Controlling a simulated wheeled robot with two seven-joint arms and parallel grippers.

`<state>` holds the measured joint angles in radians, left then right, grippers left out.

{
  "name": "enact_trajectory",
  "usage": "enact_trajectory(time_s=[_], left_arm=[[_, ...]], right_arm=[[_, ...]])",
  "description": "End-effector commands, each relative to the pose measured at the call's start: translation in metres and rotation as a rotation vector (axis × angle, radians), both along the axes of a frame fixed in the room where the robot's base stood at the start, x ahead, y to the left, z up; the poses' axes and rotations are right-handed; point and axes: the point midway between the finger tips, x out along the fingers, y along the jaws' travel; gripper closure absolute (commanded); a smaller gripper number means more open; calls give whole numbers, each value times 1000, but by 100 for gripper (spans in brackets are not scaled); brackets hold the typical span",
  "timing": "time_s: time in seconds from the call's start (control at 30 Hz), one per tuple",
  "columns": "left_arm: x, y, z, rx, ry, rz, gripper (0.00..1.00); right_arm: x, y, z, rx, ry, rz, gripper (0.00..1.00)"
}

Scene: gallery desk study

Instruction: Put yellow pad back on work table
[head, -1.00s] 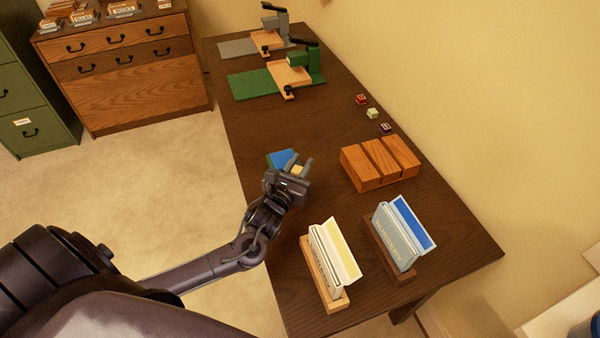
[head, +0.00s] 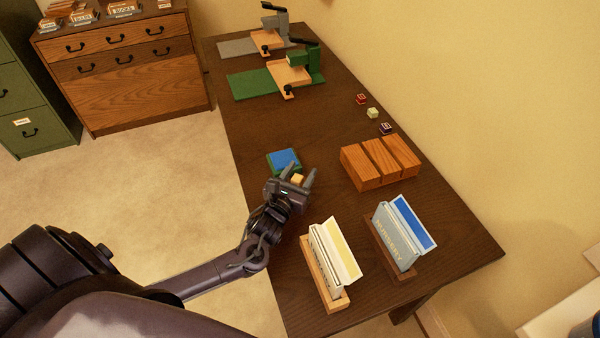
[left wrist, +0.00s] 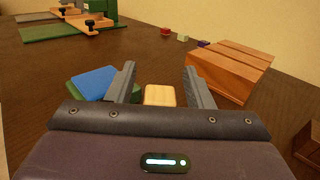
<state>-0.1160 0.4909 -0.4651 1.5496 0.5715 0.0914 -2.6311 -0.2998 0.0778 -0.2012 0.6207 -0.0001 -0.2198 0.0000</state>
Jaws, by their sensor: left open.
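The yellow pad (head: 297,179) is a small pale yellow block on the dark work table (head: 262,134). It is partly hidden by my left gripper in the head view. In the left wrist view the yellow pad (left wrist: 159,95) lies on the table between and beyond the two fingers. My left gripper (head: 306,174) is open, with a clear gap on both sides of the pad. It also shows in the left wrist view (left wrist: 160,82). My right gripper is not in view.
A blue pad on a green base (head: 284,161) lies close left of the yellow pad. A slotted wooden block (head: 380,163) stands to the right. Two card holders (head: 330,265) (head: 398,235) stand nearer. Two stamping presses (head: 284,75) (head: 270,40) and several small cubes (head: 372,113) are farther back.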

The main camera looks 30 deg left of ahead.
Motion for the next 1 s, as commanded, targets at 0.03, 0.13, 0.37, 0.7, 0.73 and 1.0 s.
enact_trajectory(time_s=[0.03, 0.13, 0.37, 0.7, 0.73, 1.0], left_arm=[[0, 0, 0, 0, 0, 0, 53], [0, 0, 5, 0, 0, 0, 53], [-38, -2, 0, 2, 4, -2, 53], [-105, -6, 1, 1, 3, -1, 53], [-108, -6, 1, 1, 2, -2, 53], [-120, -7, 3, 0, -1, 0, 53]], right_arm=[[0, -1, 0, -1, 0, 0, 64], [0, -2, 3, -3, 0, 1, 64], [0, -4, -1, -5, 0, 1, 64], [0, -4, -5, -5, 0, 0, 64], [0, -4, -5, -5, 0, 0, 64], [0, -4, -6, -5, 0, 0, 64]])
